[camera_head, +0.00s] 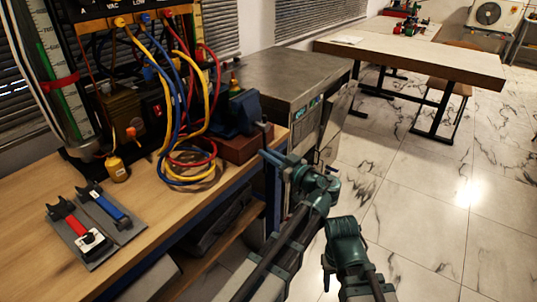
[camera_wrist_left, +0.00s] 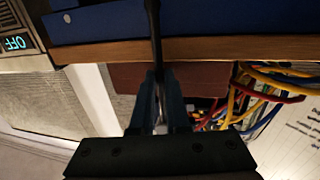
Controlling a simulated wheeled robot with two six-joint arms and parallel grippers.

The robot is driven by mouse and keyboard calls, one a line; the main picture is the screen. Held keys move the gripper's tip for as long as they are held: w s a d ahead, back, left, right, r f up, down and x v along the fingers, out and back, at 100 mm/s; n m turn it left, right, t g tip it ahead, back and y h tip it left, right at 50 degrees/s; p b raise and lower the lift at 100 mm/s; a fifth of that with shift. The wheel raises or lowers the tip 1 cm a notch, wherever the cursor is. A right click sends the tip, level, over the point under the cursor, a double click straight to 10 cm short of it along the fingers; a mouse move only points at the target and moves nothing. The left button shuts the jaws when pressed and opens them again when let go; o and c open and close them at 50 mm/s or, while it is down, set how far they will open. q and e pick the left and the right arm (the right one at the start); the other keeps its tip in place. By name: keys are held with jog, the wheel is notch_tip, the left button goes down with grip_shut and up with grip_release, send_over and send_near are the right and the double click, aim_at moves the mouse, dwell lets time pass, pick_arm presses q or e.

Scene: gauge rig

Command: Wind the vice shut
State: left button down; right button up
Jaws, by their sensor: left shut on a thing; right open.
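The blue vice (camera_head: 238,112) stands on a red-brown block (camera_head: 232,147) at the right end of the wooden workbench (camera_head: 150,205). Its dark handle bar (camera_head: 264,131) sticks out past the bench edge. My left gripper (camera_head: 270,157) is at this bar, beside the bench end. In the left wrist view its fingers (camera_wrist_left: 160,100) are shut on the dark upright bar (camera_wrist_left: 154,35), with the brown block behind. The vice jaws and their gap are too small and dark to read. My right gripper (camera_head: 328,272) is open, low and to the right, apart from the vice; its fingers barely show.
Coiled yellow, blue and red cables (camera_head: 190,165) hang from a panel just left of the vice. A grey cabinet (camera_head: 300,80) stands close behind the bench end. Red and blue tools lie on a grey mat (camera_head: 98,262). Tiled floor is free on the right.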

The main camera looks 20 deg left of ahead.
dwell(0.7)
